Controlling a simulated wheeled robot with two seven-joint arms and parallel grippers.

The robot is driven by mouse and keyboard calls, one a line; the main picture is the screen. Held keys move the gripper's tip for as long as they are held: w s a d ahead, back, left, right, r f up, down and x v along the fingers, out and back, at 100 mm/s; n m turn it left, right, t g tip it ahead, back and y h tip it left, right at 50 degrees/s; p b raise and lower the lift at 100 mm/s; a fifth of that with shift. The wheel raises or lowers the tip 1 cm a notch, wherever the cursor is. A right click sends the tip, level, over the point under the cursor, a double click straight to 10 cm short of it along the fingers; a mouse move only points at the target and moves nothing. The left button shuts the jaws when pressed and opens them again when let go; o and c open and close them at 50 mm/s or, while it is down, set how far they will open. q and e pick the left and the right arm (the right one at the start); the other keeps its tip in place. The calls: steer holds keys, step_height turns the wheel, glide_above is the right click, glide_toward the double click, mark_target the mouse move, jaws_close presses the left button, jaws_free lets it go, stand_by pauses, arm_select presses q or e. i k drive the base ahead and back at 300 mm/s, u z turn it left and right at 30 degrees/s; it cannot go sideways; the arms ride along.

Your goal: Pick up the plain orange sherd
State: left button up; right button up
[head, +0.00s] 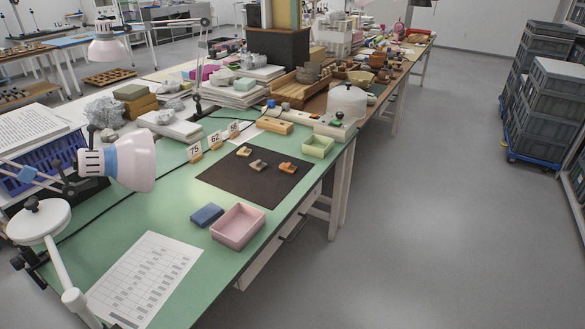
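Three small sherds lie apart on the dark brown mat (235,185) on the green-topped table. The orange sherd (288,167) is the rightmost, near the mat's right edge. It looks orange-brown with a darker part; it is too small to tell whether its surface is plain. A pale beige and brown sherd (258,165) lies left of it. A yellowish sherd with a dark part (244,151) lies farther back. Neither of my grippers shows in the head view.
A pink tray (238,227) and a blue block (207,215) stand in front of the mat. A lamp (130,165) hangs over the left side. A printed sheet (145,280) lies at front.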

mark_target(288, 167)
steer(key=z, duration=0.8)
steer(key=i, duration=1)
steer(key=z, duration=0.15)
